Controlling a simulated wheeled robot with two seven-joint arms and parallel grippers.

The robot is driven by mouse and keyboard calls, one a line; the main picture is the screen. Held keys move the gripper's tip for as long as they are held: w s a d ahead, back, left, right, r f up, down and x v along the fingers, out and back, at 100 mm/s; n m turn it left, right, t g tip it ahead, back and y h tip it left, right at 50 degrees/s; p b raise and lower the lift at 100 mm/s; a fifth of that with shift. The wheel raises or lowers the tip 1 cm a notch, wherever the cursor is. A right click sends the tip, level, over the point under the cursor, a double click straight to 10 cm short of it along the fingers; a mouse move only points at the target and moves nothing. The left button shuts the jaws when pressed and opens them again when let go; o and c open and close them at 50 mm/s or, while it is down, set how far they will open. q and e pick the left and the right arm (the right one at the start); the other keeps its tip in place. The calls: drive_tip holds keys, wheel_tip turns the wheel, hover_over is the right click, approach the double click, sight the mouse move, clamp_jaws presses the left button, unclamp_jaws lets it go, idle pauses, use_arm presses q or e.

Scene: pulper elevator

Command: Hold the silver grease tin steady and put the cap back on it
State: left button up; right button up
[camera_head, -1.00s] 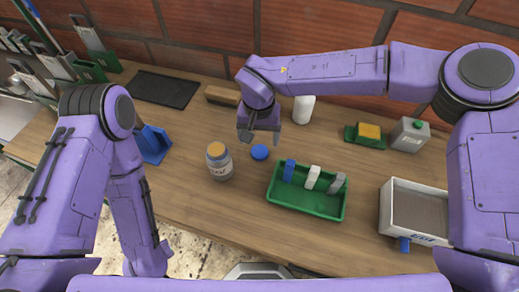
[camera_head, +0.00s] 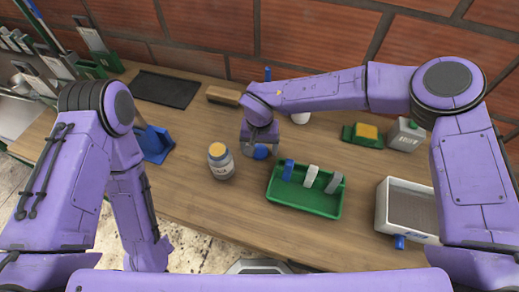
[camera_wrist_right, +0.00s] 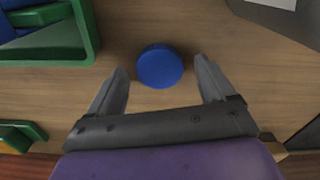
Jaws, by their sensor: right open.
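The silver grease tin (camera_head: 221,163) stands upright on the table with an orange-yellow top showing. A round blue cap (camera_head: 261,152) lies flat on the table to the right of the tin; it also shows in the right wrist view (camera_wrist_right: 160,66). My right gripper (camera_head: 260,150) is over the cap, and in the right wrist view (camera_wrist_right: 166,80) its open fingers point toward the cap with space on both sides. Nothing is between the fingers' grip. My left arm comes in at the left, and its gripper is not visible.
A green tray (camera_head: 305,204) with blue, white and grey items sits right of the cap. A grey-white box (camera_head: 407,225) stands at the right. A blue object (camera_head: 155,144) and a black mat (camera_head: 166,89) lie left. A yellow sponge on a green base (camera_head: 366,133) is behind.

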drive_tip(key=c, duration=1.1)
drive_tip(key=shift+w+r+b, duration=0.1)
drive_tip(key=shift+r+b, duration=0.35)
drive_tip(key=shift+r, duration=0.1)
drive_tip(key=s+a+r+b, duration=0.4)
drive_tip(key=s+a+r, duration=0.2)
drive_tip(key=s+r, duration=0.6)
drive_tip(key=shift+s, duration=0.4)
drive_tip(key=shift+w, duration=0.15)
